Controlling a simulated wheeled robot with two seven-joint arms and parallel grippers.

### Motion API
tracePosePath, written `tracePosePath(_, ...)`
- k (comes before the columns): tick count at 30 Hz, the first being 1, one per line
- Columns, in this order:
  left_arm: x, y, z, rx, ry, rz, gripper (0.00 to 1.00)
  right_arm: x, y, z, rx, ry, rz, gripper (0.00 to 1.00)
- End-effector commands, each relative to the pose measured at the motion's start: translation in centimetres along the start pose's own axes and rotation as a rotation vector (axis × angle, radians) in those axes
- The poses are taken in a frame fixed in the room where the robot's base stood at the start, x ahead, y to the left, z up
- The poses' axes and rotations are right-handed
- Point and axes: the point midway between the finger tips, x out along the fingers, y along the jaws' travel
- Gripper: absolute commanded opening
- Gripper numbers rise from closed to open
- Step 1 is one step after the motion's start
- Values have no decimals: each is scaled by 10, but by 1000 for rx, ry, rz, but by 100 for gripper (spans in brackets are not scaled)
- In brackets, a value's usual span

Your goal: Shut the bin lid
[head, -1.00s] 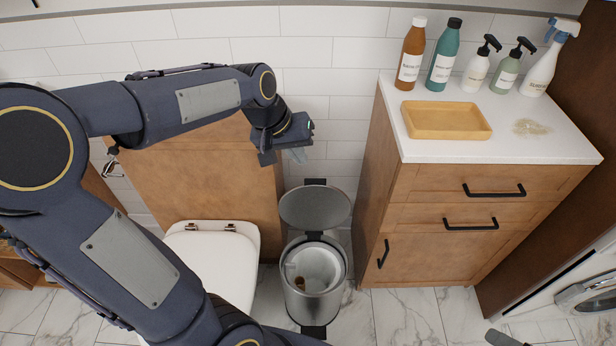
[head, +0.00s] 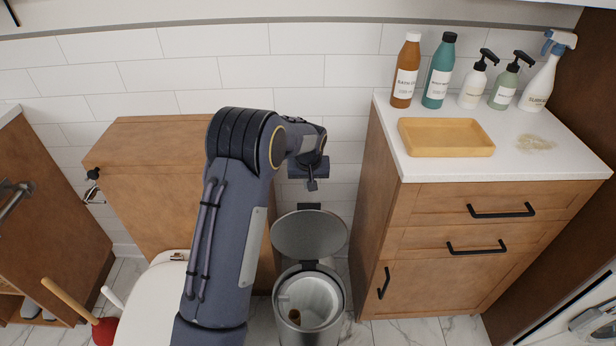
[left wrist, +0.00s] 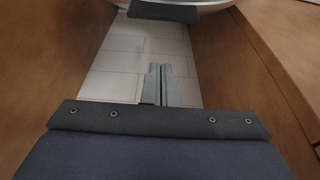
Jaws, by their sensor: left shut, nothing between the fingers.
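The steel bin (head: 311,318) stands on the floor between the toilet and the vanity cabinet. Its round lid (head: 309,233) is open, raised at the back, and the white inner bucket shows with something brown inside. My left gripper (head: 312,186) is shut and empty. In the head view it appears just above the lid's black rear tab, near the wall, with a visible gap. In the left wrist view the closed fingers (left wrist: 164,84) point down between wooden sides, and the lid's edge (left wrist: 180,10) shows at the top. My right gripper is out of view.
The vanity cabinet (head: 400,260) stands close on the right, with bottles and a yellow tray (head: 446,137) on top. A wooden cabinet (head: 150,190) and the white toilet lid (head: 150,295) are on the left. A red plunger (head: 104,331) stands at lower left.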

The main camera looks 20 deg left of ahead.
Motion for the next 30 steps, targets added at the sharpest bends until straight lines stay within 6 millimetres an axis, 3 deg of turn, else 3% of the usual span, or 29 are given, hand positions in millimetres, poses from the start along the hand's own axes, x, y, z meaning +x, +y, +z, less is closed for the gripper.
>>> tracePosePath(1,14,-1,1,-1,-4,-2,0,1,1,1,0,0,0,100)
tracePosePath(5,40,-1,2,0,-4,-1,0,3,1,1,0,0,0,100)
tracePosePath(7,28,1,13,2,0,2,0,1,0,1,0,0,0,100)
tracePosePath(15,21,0,36,0,0,1,0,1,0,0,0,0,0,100)
tracePosePath(30,22,0,37,1,10,1,0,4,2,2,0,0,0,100)
